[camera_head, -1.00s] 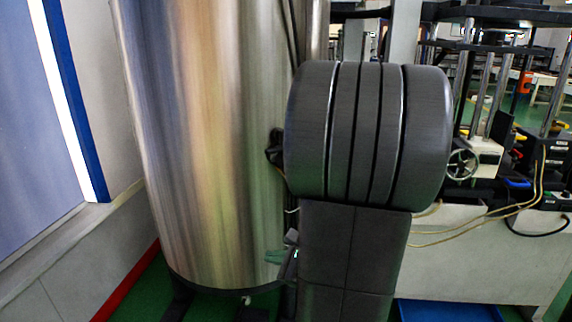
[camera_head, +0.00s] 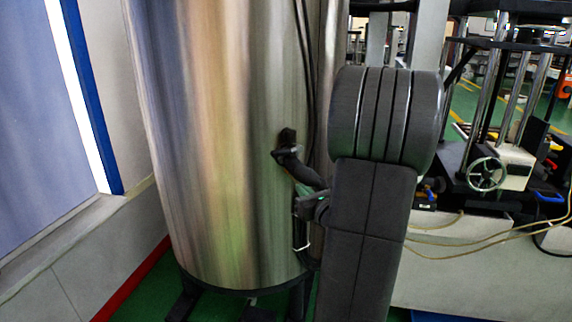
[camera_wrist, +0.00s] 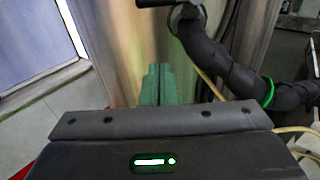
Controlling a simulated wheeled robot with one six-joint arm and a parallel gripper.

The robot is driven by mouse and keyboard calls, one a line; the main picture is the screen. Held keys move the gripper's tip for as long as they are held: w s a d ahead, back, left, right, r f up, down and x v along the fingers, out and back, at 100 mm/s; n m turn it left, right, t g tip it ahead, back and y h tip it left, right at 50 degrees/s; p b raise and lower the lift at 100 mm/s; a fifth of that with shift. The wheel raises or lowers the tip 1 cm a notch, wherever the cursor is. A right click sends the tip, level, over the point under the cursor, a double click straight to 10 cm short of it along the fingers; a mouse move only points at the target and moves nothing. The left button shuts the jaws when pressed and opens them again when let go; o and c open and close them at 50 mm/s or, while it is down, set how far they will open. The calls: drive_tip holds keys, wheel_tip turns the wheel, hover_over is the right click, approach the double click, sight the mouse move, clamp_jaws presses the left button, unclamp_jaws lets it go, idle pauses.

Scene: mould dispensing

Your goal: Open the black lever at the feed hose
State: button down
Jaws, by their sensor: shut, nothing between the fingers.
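A tall steel tank (camera_head: 215,150) has a black fitting on its side, with a thick black feed hose (camera_head: 308,175) running down and right from it. The black lever (camera_head: 287,137) appears as a short dark piece at the top of this fitting. In the wrist view, the hose (camera_wrist: 228,65) curves to the right of my fingers, and the lever (camera_wrist: 155,2) is cut off by the top edge. My gripper (camera_head: 297,203) is below the fitting, close to the tank. Its green fingers are together and empty (camera_wrist: 158,68) in the wrist view, apart from the lever.
A machine with a handwheel (camera_head: 487,174) stands on a pale bench (camera_head: 450,285) at right. Yellowish cables (camera_head: 450,250) run along its front. A wall with a blue-edged panel (camera_head: 40,120) is at left. Green floor shows below the tank.

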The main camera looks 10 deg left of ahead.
sight(286, 151)
drive_tip(key=shift+a, duration=0.1)
drive_tip(key=w+a+r+p, duration=0.3)
drive_tip(key=w+a, duration=0.3)
drive_tip(key=w, duration=0.2)
drive_tip(key=shift+w+a+r+p, duration=0.2)
drive_tip(key=shift+w+a+p, duration=0.15)
drive_tip(key=shift+p, duration=0.15)
